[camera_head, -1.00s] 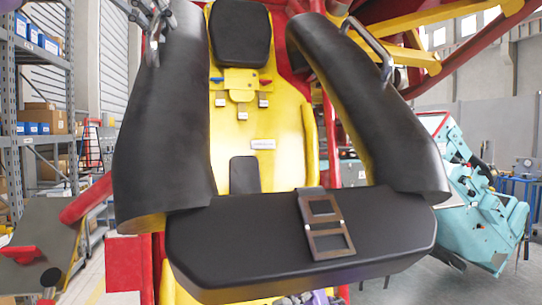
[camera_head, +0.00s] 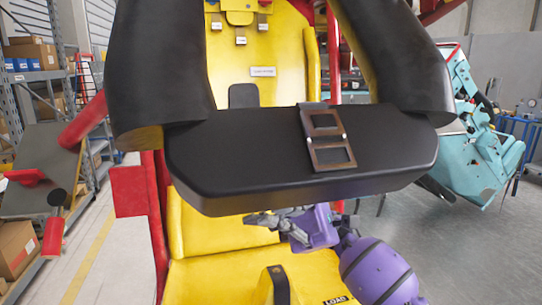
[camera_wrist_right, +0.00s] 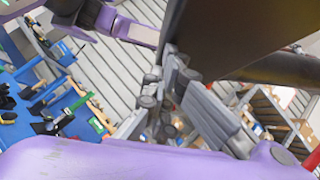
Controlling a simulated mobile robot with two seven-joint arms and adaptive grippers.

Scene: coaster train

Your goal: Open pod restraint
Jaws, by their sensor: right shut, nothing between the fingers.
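The pod restraint's black padded lap bar (camera_head: 235,160) lies level across the yellow seat (camera_head: 265,85) in the head view. A brown metal buckle plate (camera_head: 325,140) sits on it. Two black shoulder pads (camera_head: 160,70) run up from its ends, and their tops are out of view. My right gripper (camera_head: 262,220) is shut and empty just under the bar's front edge; I cannot tell whether it touches. In the right wrist view its grey fingers (camera_wrist_right: 172,75) are beside a dark surface, likely the restraint's underside. My left gripper is not in view.
A teal machine (camera_head: 470,140) stands at the right. Shelving with boxes (camera_head: 25,50) stands at the left, with a cardboard box (camera_head: 15,245) low down. A red post (camera_head: 130,190) flanks the seat. Grey floor (camera_head: 480,255) is clear at the lower right.

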